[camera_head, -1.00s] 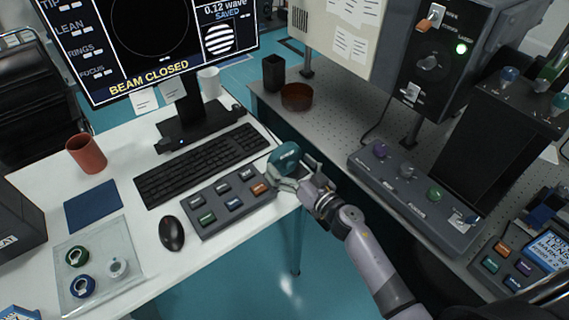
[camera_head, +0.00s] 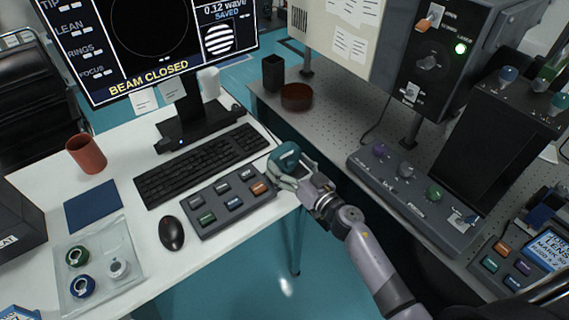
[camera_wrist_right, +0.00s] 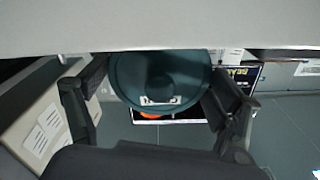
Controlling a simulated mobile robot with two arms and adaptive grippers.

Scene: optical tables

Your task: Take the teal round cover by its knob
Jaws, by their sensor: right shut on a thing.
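The teal round cover (camera_head: 285,157) is held in my right gripper (camera_head: 288,178) near the right edge of the white desk, beside the button panel. The cover is tilted on edge, and its knob is hidden by the fingers in the head view. In the right wrist view the cover (camera_wrist_right: 160,68) fills the space between the two dark fingers of my right gripper (camera_wrist_right: 158,100), with a small pale label on it. My right gripper is shut on it. My left gripper is not in view.
The button panel (camera_head: 222,202), keyboard (camera_head: 200,165) and mouse (camera_head: 171,233) lie on the desk. A clear tray (camera_head: 104,283) holds several ring-shaped parts. A gap separates the desk from the perforated optical table (camera_head: 335,122), which bears a brown dish (camera_head: 297,97) and a control box (camera_head: 415,200).

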